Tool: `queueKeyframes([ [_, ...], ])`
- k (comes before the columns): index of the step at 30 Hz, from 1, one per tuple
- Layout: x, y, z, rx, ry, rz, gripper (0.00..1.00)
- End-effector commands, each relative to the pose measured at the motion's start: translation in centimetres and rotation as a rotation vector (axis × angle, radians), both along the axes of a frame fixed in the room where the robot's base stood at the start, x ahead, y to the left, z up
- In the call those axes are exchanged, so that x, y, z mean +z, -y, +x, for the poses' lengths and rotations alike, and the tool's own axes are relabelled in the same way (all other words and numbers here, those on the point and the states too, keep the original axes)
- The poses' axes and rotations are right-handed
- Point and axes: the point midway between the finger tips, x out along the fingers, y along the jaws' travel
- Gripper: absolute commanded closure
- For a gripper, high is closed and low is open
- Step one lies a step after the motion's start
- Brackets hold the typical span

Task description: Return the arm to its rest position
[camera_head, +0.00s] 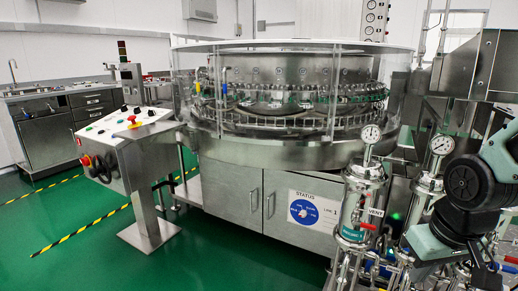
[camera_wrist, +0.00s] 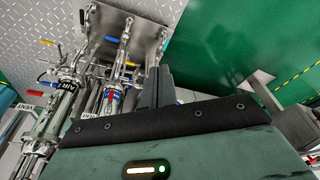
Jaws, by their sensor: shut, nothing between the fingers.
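In the head view my arm (camera_head: 472,185), pale green with black joints, is folded at the right edge, in front of the pipework. My gripper's fingers do not show clearly there. In the wrist view my gripper (camera_wrist: 158,88) shows as dark fingers beyond the black and green wrist housing. The fingers are together with nothing between them. They point toward the pipes and the green floor and appear apart from them, though the exact gap cannot be told.
The round rotary washer (camera_head: 290,100) fills the middle. Filter housings (camera_head: 358,205) with gauges and a red VENT valve stand close to my arm. A control console (camera_head: 125,140) stands left. Green floor (camera_head: 80,230) at the left front is clear.

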Motion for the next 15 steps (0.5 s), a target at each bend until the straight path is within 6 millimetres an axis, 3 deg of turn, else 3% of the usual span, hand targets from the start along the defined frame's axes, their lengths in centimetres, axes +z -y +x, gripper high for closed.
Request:
queueKeyframes([
  [1, 0.2, -2.6, -0.7, 0.079, -0.016, 0.002, 1.0],
  [6, 0.8, -8.9, -4.3, 0.289, -0.08, 0.001, 1.0],
  [12, 1.5, -14.4, -10.1, 0.523, -0.152, -0.022, 1.0],
  [15, 2.2, -16.1, -13.0, 0.627, -0.182, -0.041, 1.0],
])
